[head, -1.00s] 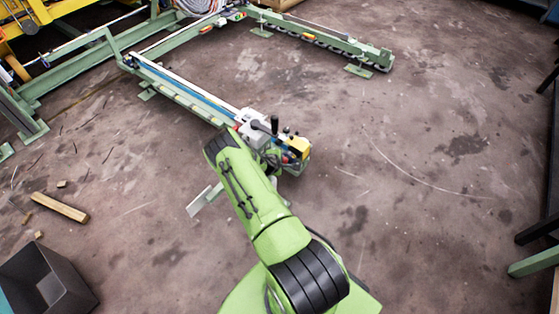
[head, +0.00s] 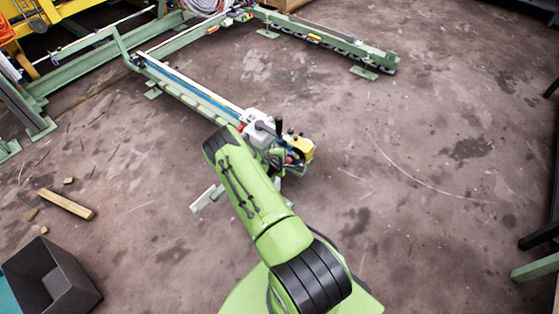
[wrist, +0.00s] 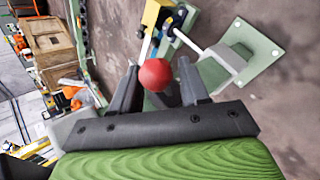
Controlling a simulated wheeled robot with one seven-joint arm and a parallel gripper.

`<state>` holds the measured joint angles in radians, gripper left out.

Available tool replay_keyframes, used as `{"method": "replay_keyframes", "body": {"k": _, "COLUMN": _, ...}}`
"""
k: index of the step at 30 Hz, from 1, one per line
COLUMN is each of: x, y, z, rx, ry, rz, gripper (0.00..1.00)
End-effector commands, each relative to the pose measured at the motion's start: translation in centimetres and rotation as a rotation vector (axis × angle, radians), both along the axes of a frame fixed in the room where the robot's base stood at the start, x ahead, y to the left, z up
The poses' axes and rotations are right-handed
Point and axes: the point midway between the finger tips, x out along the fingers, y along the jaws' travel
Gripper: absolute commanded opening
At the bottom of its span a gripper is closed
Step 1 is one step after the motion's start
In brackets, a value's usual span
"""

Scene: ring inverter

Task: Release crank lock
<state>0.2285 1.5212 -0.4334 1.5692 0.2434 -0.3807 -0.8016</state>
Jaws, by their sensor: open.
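A red ball knob (wrist: 155,74) shows in the wrist view between the two dark fingers of my gripper (wrist: 160,68). The fingers are open, with one on each side of the knob; I cannot tell whether either touches it. Beyond the knob are a metal rod and a yellow block (wrist: 157,14). In the head view, the end unit of the green rail carries a grey housing (head: 258,122), a black upright handle (head: 278,127) and a yellow part (head: 302,149). I cannot tell which part is the crank lock.
A green rail (head: 185,92) runs from the unit to the back left. A green foot plate (wrist: 258,52) stands on the floor close by. A dark open bin (head: 55,272) and a wooden block (head: 66,204) lie at left. The floor at right is mostly clear.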

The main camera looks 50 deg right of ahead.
Motion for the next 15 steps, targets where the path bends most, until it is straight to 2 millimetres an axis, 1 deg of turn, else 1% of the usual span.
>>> {"method": "replay_keyframes", "body": {"k": 1, "x": -0.3, "y": 1.0, "z": 1.5, "rx": 0.001, "ry": 0.002, "rz": 0.003, "gripper": 0.45}}
{"method": "replay_keyframes", "body": {"k": 9, "x": -2.4, "y": 6.0, "z": 7.0, "rx": 0.000, "ry": 0.003, "rz": 0.002, "gripper": 0.45}}
{"method": "replay_keyframes", "body": {"k": 12, "x": -3.0, "y": 7.4, "z": 8.5, "rx": -0.001, "ry": 0.002, "rz": 0.001, "gripper": 0.45}}
{"method": "replay_keyframes", "body": {"k": 15, "x": -3.5, "y": 8.3, "z": 9.4, "rx": -0.001, "ry": 0.002, "rz": -0.001, "gripper": 0.45}}
